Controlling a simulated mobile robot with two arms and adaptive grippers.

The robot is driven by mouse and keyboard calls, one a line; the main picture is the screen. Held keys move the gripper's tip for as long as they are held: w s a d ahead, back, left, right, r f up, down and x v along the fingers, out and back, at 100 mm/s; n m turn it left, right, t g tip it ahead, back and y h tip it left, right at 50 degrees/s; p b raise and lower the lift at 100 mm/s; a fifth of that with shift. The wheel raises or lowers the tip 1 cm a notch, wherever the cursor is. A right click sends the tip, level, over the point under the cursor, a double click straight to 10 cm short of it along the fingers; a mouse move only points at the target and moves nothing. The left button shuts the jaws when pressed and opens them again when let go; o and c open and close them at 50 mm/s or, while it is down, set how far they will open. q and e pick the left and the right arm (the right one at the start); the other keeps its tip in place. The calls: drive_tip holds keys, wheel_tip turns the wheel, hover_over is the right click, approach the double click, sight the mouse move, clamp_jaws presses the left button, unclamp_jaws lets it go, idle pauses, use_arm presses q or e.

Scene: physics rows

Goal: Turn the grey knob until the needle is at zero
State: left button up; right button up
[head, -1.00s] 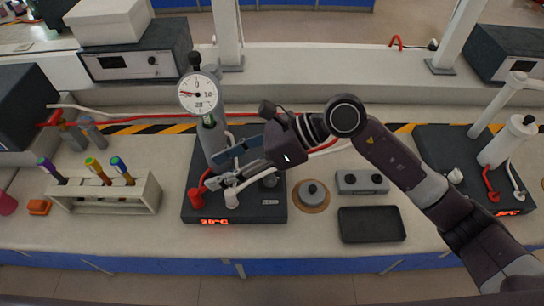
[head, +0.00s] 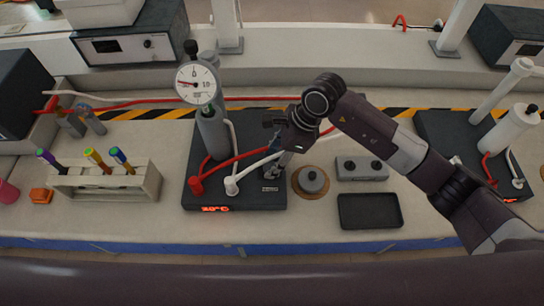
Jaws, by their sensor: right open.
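The white round dial (head: 198,85) stands on a grey cylinder (head: 212,135) at the back of a dark base unit (head: 225,197). Its red needle points left, away from the 0 at the top of the face. A small ZERO label (head: 270,188) is at the base's right front. The grey knob, seen earlier just behind this label, is now mostly or wholly hidden by my right gripper (head: 271,172). That gripper is open and points down over the knob's place. I cannot tell whether its fingers touch or straddle the knob. My left gripper is out of view.
Red and white hoses (head: 240,160) run close left of my gripper. A test-tube rack (head: 105,182) is at left.

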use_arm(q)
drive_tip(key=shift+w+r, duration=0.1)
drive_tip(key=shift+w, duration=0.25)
use_arm(e)
drive_tip(key=shift+f, duration=0.1)
drive_tip(key=c, duration=1.2)
drive_tip(key=shift+o, duration=0.2)
drive_tip(key=m+t+b, duration=0.1)
drive_tip(key=m+b, duration=0.1)
drive_tip(key=m, duration=0.2)
drive_tip(key=shift+s+a+t, duration=0.1)
drive_tip(key=shift+t, duration=0.3)
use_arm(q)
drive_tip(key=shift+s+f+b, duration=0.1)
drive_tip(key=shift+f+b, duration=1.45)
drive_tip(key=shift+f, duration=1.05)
use_arm(e)
drive_tip(key=shift+s+m+t+h, duration=0.1)
drive_tip(key=shift+m+t+h, duration=0.2)
drive_tip(key=shift+m, duration=0.9)
drive_tip(key=shift+m+t+h, duration=0.2)
drive_tip(key=shift+m+t, duration=0.2)
drive_tip(key=shift+m, duration=0.8)
drive_tip(key=o, duration=1.2)
drive_tip(key=shift+c, duration=0.2)
